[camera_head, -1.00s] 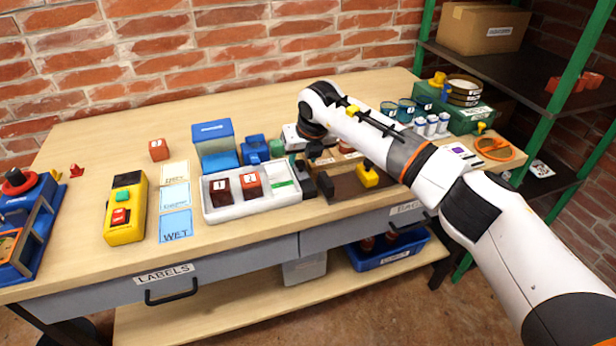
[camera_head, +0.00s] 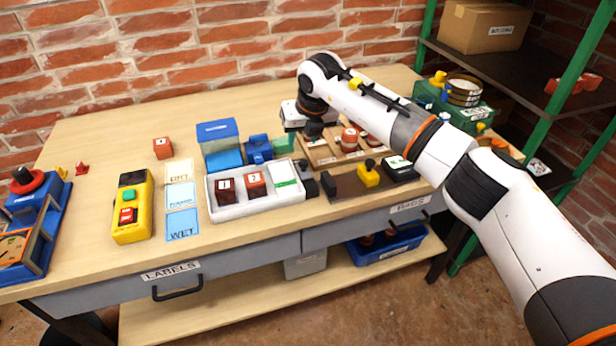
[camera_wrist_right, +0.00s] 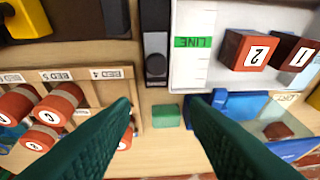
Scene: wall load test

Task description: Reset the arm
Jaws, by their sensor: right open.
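My right arm reaches in from the right in the head view. Its gripper (camera_head: 313,132) points down above the bench, between the white tray and the wooden rack. In the right wrist view the dark green fingers of the gripper (camera_wrist_right: 160,100) are wide apart with nothing held. A small green block (camera_wrist_right: 166,115) lies on the bench in the gap ahead of them. The white tray (camera_head: 212,199) holds red cubes 1 (camera_head: 226,189) and 2 (camera_head: 256,184). My left gripper does not show.
A wooden rack (camera_head: 322,158) with red cylinders (camera_head: 349,139) stands right of the gripper. A blue bin (camera_head: 219,142) and blue fixture (camera_head: 258,148) stand left.

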